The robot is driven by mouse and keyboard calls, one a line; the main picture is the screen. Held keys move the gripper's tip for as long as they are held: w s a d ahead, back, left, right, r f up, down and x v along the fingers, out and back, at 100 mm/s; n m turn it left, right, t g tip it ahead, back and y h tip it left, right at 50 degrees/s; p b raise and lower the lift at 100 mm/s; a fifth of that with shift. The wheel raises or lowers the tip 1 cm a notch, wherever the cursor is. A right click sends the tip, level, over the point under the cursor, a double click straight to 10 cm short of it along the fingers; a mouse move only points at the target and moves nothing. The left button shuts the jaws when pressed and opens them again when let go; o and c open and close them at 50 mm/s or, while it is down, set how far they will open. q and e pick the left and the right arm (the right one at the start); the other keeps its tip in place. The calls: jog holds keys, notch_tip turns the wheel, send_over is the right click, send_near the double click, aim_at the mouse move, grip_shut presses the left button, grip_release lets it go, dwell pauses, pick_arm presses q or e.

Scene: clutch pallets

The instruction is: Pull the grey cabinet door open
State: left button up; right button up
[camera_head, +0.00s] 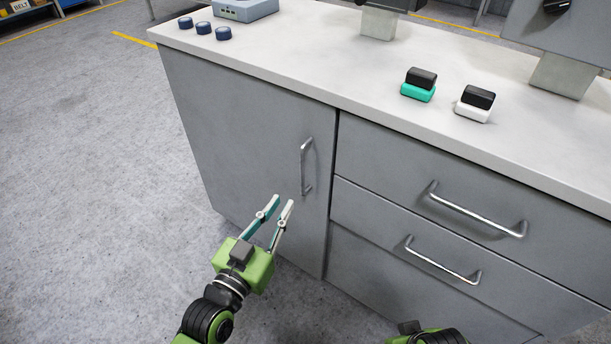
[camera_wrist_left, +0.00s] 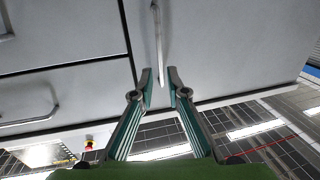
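The grey cabinet door (camera_head: 245,125) is shut, flush with the cabinet front, left of the drawers. Its upright metal bar handle (camera_head: 304,168) is near the door's right edge. My left gripper (camera_head: 284,201) is open and empty, just below and left of the handle in the head view. In the left wrist view, the open fingertips (camera_wrist_left: 160,75) show on either side of the lower part of the handle (camera_wrist_left: 158,40). I cannot tell whether they touch it. Part of my right arm shows at the bottom edge of the head view; its fingers are out of frame.
Two drawers with bar handles (camera_head: 478,212) (camera_head: 440,262) are right of the door. The white countertop (camera_head: 330,65) holds a green-and-black block (camera_head: 419,85), a white-and-black block (camera_head: 475,103) and dark blue round pieces (camera_head: 204,28). The floor (camera_head: 90,180) left of the cabinet is clear.

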aim_at(301, 174)
pick_arm(q)
jog(key=b+x, duration=0.1)
jog(key=x, duration=1)
jog(key=shift+f+b, duration=0.15)
jog(key=shift+b, duration=0.25)
jog(key=shift+w+d, duration=0.2)
jog(key=shift+w, duration=0.3)
pick_arm(e)
jog(key=v, duration=0.5)
jog(key=shift+d, duration=0.1)
pick_arm(q)
grip_shut()
